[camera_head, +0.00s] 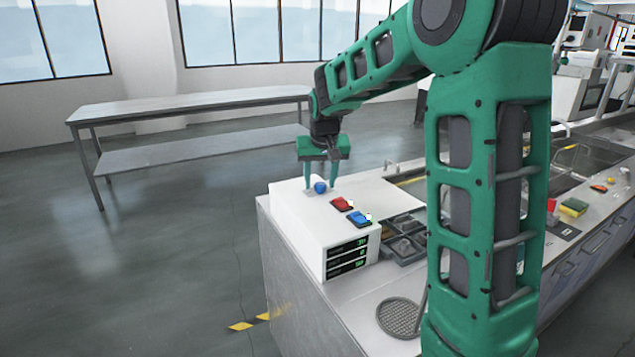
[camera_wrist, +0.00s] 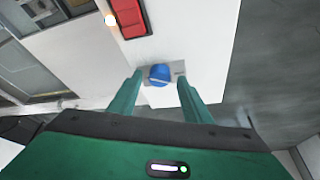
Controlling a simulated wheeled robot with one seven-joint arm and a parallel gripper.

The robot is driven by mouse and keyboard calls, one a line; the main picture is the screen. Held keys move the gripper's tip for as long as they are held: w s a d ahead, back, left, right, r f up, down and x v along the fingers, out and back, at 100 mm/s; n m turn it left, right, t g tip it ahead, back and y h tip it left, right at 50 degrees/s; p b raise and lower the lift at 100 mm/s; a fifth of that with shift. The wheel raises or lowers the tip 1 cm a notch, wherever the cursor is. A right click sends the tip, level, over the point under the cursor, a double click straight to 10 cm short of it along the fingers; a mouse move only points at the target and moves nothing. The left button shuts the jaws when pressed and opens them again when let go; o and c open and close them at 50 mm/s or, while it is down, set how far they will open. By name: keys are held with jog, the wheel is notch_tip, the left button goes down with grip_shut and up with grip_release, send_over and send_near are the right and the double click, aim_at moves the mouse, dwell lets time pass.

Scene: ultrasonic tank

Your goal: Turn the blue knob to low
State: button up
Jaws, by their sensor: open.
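The blue knob (camera_head: 320,187) sits on the top of the white control box (camera_head: 304,222), toward its far end. My gripper (camera_head: 320,184) points down over it, with one finger on each side of the knob. In the wrist view the round blue knob (camera_wrist: 159,74) lies on a small grey plate, between and just beyond the tips of my open fingers (camera_wrist: 158,80). A pale line shows on the knob's near edge. I cannot tell whether the fingers touch it. The knob's setting marks are too small to read.
A red switch (camera_head: 342,204) and a blue switch (camera_head: 359,218) are on the same box top, nearer the display panel (camera_head: 347,258). Grey trays (camera_head: 405,247) lie right of the box. A round mesh (camera_head: 399,317) lies in front. A steel table (camera_head: 190,106) stands behind.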

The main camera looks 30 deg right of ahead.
jog(key=shift+r, duration=0.1)
jog(key=v, duration=1)
jog(key=shift+r, duration=0.25)
